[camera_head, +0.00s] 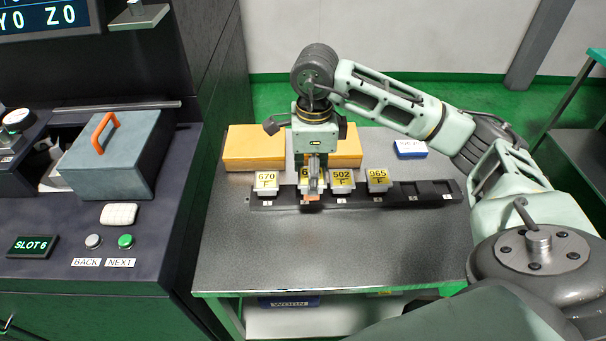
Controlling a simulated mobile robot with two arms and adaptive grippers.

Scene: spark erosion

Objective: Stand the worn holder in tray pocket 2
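The black tray (400,203) lies along the table and has a row of pockets. Grey holders with yellow labels stand in it: 670 (266,182), 502 (342,181) and 965 (378,181). Another grey holder (303,184), its label mostly covered, is at the second pocket from the left. My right gripper (313,188) points down in front of that holder. A small copper-coloured piece shows at its fingertips. The fingers look close together, but I cannot tell whether they grip the holder. None of the holders is visibly marked as worn. My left gripper is out of view.
The two rightmost tray pockets (430,192) are empty. Orange boxes (254,148) and a blue-and-white box (410,149) stand behind the tray. The front tabletop (330,245) is clear. At left are a machine with BACK and NEXT buttons and a lidded grey box (115,160).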

